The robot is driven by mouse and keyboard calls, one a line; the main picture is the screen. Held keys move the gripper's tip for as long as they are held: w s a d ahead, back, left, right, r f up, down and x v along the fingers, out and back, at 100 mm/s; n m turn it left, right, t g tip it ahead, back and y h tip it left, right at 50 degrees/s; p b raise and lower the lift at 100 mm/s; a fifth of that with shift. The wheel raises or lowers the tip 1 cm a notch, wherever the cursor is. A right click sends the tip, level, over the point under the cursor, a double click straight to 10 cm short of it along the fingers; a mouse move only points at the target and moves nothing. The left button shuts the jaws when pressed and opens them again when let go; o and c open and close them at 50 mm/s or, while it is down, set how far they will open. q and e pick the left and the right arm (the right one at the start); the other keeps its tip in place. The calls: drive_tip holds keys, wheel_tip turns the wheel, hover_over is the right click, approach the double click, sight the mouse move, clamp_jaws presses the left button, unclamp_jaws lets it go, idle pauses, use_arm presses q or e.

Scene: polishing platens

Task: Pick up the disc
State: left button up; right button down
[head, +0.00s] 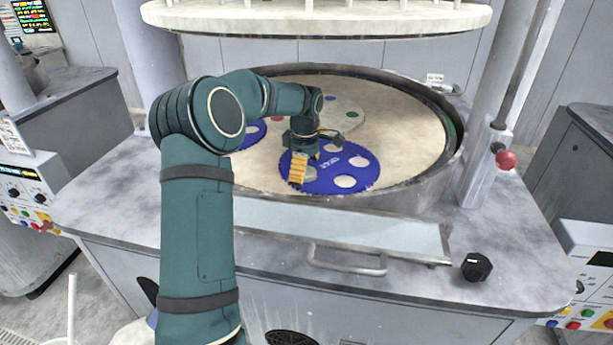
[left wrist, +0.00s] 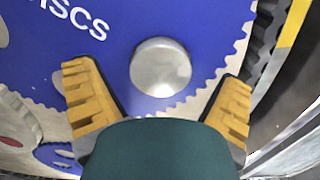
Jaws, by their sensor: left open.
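A round silver disc (left wrist: 160,67) sits in the blue toothed carrier (left wrist: 110,45), near its edge. In the left wrist view the disc lies between and beyond the two yellow ridged fingers of my left gripper (left wrist: 158,80), touching neither as seen there. The gripper is open and empty. In the head view my left gripper (head: 305,160) is over the left part of the blue carrier (head: 327,180), and a yellow finger partly covers a silver disc (head: 311,174) there. My right gripper is not in view.
The carrier lies on a beige platen (head: 405,130) inside a raised dark rim (head: 425,183). Other carriers (head: 345,117) lie farther back, partly hidden by my arm. A large upper plate (head: 320,20) hangs above. A handle (head: 345,262) and a black knob (head: 477,267) are at the front.

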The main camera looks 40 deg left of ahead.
use_arm(q)
drive_tip(key=shift+f, duration=0.25)
drive_tip(key=c, duration=1.4)
drive_tip(key=shift+r, duration=0.1)
